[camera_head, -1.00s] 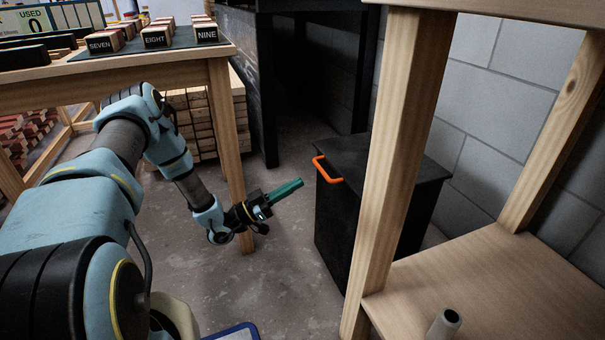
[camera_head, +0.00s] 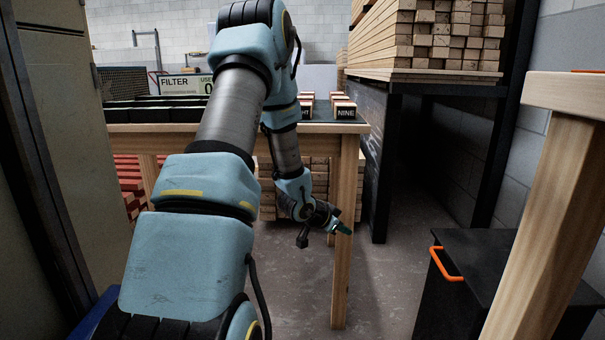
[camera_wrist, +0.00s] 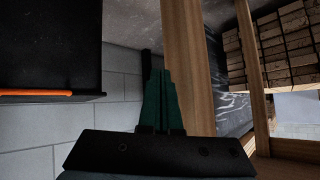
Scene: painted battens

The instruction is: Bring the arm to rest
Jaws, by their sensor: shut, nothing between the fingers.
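My arm reaches up and forward across the middle of the head view, then bends down. My gripper (camera_head: 343,228) hangs in front of the wooden table's (camera_head: 347,190) near right leg, below the table top. Its green fingers also show in the wrist view (camera_wrist: 162,100); they are together and nothing is between them. I cannot tell from the head view how far the fingers are from the leg. In the wrist view a wooden post (camera_wrist: 188,70) stands just behind and right of the fingers.
A black cabinet (camera_head: 480,270) with an orange handle (camera_head: 445,264) stands at the lower right, beside a wooden bench (camera_head: 560,200). A dark rack (camera_head: 447,88) holds stacked battens (camera_head: 460,30). Labelled blocks (camera_head: 345,108) stand on the table. Grey floor (camera_head: 390,275) is open between table and cabinet.

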